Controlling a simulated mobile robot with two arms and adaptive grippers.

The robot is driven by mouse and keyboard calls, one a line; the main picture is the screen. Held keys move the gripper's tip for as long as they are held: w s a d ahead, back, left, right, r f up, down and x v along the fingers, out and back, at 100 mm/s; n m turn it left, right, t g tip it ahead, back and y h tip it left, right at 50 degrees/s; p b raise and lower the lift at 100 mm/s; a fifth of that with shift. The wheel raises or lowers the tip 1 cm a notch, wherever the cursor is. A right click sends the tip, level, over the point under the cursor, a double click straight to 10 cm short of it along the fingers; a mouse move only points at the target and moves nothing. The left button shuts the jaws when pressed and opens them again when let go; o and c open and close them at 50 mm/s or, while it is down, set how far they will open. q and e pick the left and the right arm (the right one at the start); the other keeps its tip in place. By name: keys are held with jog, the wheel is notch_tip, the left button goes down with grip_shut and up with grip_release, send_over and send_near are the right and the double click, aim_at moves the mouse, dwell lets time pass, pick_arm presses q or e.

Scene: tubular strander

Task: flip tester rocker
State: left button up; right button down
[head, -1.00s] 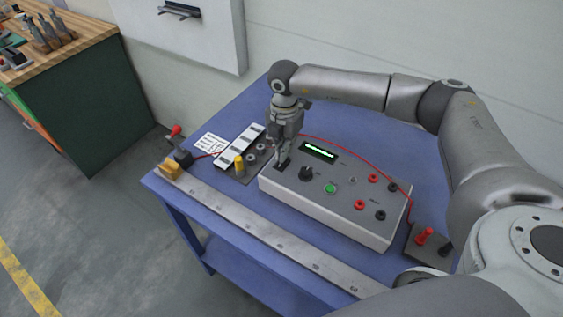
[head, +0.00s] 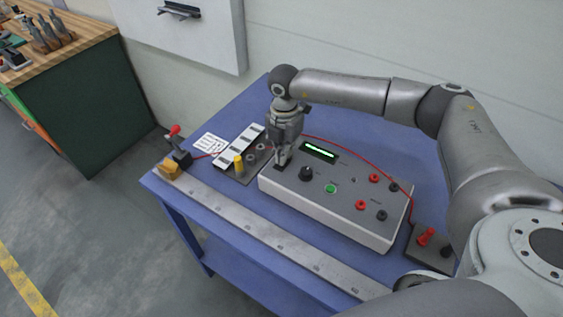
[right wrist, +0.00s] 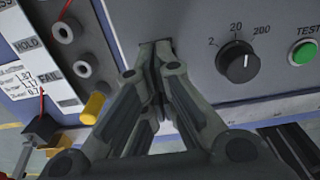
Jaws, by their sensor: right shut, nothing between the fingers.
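The tester (head: 340,200) is a light grey box on the blue table. Its top has a lit green display (head: 320,150), a black range knob (head: 306,173), a green test button (head: 330,188) and red and black sockets. My right gripper (head: 281,161) is shut and empty, pointing down at the tester's left end. In the right wrist view its fingertips (right wrist: 155,50) are at a dark rocker (right wrist: 146,52) on the panel, left of the knob (right wrist: 237,62). The fingers mostly hide the rocker, so its position and any contact cannot be told. My left gripper is not in view.
A dark plate with a yellow post (head: 239,165) and grey terminals adjoins the tester on the left. A red lead crosses behind the tester to a dark block (head: 428,250) at right. A metal ruler (head: 270,240) lies along the front edge.

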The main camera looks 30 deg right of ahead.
jog(key=shift+s+f, duration=0.15)
jog(key=shift+f, duration=0.15)
jog(key=shift+r, duration=0.15)
jog(key=shift+r+p, duration=0.65)
jog(key=shift+r, duration=0.3)
jog(key=shift+r+p, duration=1.45)
jog(key=shift+r, duration=1)
jog(key=shift+f, duration=0.1)
